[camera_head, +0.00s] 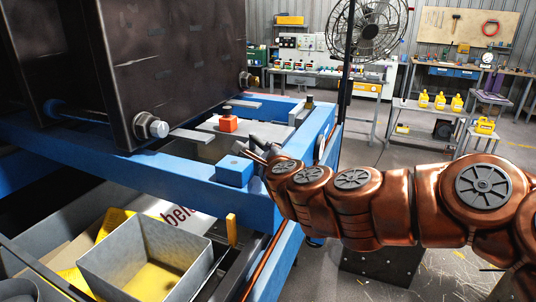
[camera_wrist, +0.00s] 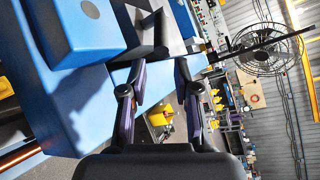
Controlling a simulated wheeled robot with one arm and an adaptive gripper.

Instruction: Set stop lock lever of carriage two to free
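My gripper (camera_head: 258,149) is at the blue frame (camera_head: 180,170), just above and behind a small blue block (camera_head: 235,171). In the wrist view my gripper (camera_wrist: 160,68) has its two fingers apart, with a clear gap between them. A dark angular part (camera_wrist: 145,30) lies just beyond the left fingertip; I cannot tell whether they touch. An orange block with a dark knob (camera_head: 229,124) sits on a grey plate left of my gripper. No label shows which part is the stop lock lever of carriage two.
A large dark metal body (camera_head: 180,65) with a bolt stands on the left. A grey bin (camera_head: 145,260) is below the frame. A fan (camera_head: 367,28), a bench with yellow jerry cans (camera_head: 440,101) and work tables are in the back. Open floor lies between.

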